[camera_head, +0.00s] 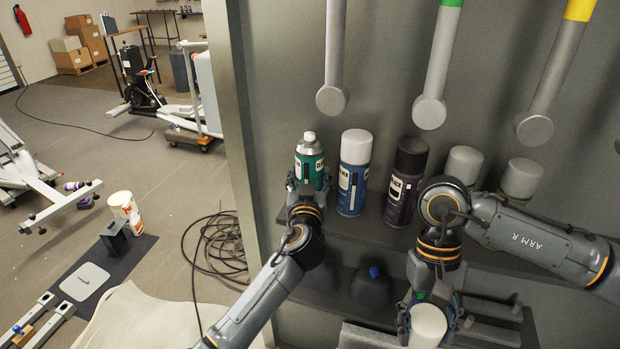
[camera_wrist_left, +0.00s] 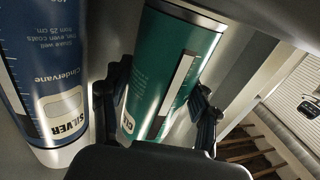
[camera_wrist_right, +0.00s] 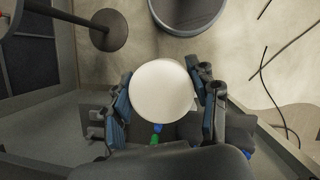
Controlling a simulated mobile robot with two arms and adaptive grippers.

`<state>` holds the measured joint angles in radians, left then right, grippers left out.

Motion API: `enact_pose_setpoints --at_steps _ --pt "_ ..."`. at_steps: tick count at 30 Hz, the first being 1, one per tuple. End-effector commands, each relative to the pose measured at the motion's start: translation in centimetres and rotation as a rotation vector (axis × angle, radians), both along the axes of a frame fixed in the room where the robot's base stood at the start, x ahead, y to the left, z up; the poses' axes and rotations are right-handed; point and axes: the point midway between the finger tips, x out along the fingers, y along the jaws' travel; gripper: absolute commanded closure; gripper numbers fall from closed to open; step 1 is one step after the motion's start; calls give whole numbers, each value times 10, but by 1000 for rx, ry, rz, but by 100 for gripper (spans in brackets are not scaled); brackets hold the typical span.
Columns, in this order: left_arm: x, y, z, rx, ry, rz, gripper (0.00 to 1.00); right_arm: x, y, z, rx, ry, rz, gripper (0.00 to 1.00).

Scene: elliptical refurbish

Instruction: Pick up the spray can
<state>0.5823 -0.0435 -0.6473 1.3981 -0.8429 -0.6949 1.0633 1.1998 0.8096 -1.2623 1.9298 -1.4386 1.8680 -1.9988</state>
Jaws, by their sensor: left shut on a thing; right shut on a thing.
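A green spray can (camera_head: 309,165) with a silver top and pale nozzle stands at the left end of a row of cans on a grey shelf. My left gripper (camera_head: 306,187) is shut on this green can, with a finger on each side; the can also shows in the left wrist view (camera_wrist_left: 172,72). My right gripper (camera_head: 430,320) is low in front of the cabinet, shut on a white round-topped thing (camera_wrist_right: 163,92). Only its top shows, so I cannot tell whether it is a spray can.
A blue spray can (camera_head: 354,175) stands close right of the green one, then a black can (camera_head: 405,180). Two grey-capped cans (camera_head: 463,163) are partly behind my right arm. A cable (camera_head: 213,245) lies on the floor at left.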

Motion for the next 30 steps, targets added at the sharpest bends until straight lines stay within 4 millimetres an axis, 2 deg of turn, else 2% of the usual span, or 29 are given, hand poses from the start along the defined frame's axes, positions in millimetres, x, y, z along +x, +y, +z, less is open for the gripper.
enact_pose_setpoints --at_steps 5,10,12,17,24,30 --pt "-1 0 30 -6 -9 -2 78 0 0 -9 0 0 0 53" --pt "-2 0 69 -7 -10 -3 78 0 0 -20 0 0 0 53" --pt "-15 5 63 -3 -3 -1 78 0 0 -22 0 0 0 53" --pt "-49 15 63 -5 -4 -2 78 0 0 -30 0 0 0 53" --pt "-110 35 62 -4 -4 -2 78 0 0 -45 0 0 0 53" --pt "-153 50 63 -4 -3 -1 78 0 0 -53 0 0 0 53"
